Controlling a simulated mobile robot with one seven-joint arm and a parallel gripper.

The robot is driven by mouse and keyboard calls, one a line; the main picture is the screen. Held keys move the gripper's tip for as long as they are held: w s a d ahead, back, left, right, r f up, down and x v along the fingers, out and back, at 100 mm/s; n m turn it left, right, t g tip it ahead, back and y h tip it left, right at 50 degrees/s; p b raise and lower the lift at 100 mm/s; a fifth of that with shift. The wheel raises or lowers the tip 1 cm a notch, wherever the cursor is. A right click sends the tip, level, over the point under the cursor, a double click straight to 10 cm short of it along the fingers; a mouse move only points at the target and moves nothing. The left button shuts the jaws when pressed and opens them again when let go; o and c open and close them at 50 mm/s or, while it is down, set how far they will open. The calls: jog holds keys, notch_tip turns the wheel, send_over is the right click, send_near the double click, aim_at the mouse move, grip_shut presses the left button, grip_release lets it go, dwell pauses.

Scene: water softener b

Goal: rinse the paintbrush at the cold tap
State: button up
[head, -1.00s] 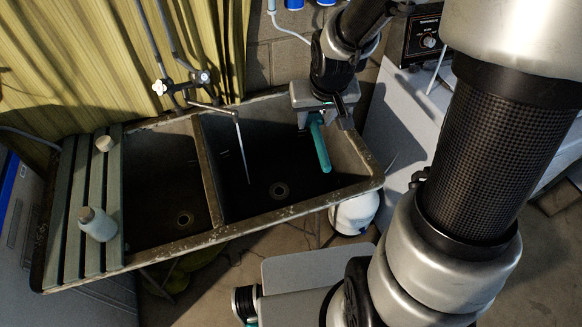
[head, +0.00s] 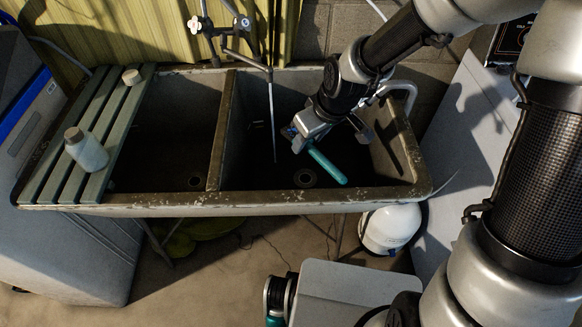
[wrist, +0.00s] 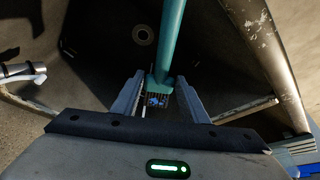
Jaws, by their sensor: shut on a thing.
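My gripper (head: 298,136) is shut on the paintbrush, inside the right basin of the double sink (head: 325,201). The paintbrush's teal handle (head: 328,168) slants down and right from the jaws. In the wrist view, the handle (wrist: 171,40) runs up from between my fingers (wrist: 158,100); a small blue patch shows at its near end, and the bristles are not clear. The tap (head: 230,53) stands at the back, with two handles (head: 194,24) (head: 246,23). A thin stream (head: 272,120) falls from its spout into the right basin, just left of my gripper and apparently apart from it.
The left basin (head: 165,140) is empty. A white tank (head: 390,229) stands below the right end, and a pale appliance (head: 470,130) stands to the right.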

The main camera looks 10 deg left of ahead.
jog(key=s+a+f+n+b, duration=0.1)
jog(key=a+f+n+b, duration=0.1)
jog(key=a+f, duration=0.2)
jog(key=w+a+f+b, duration=0.1)
jog(key=w+a, duration=0.1)
jog(key=w, duration=0.4)
jog(key=w+a+f+b, duration=0.1)
jog(key=w+a, duration=0.1)
jog(key=w, duration=0.5)
jog(key=shift+a+f+y, duration=0.2)
jog(key=shift+a+y, duration=0.05)
jog(key=shift+y, duration=0.15)
dwell(0.6)
jog(key=shift+s+d, duration=0.25)
jog(key=shift+d, duration=0.3)
jog(key=shift+w+a, duration=0.1)
jog(key=shift+a, duration=0.15)
jog(key=shift+w+a, duration=0.15)
jog(key=shift+a, duration=0.15)
jog(key=s+a+b, duration=0.2)
jog(key=s+a, duration=0.1)
jog(key=s, duration=0.4)
jog(key=shift+s, duration=0.2)
dwell(0.4)
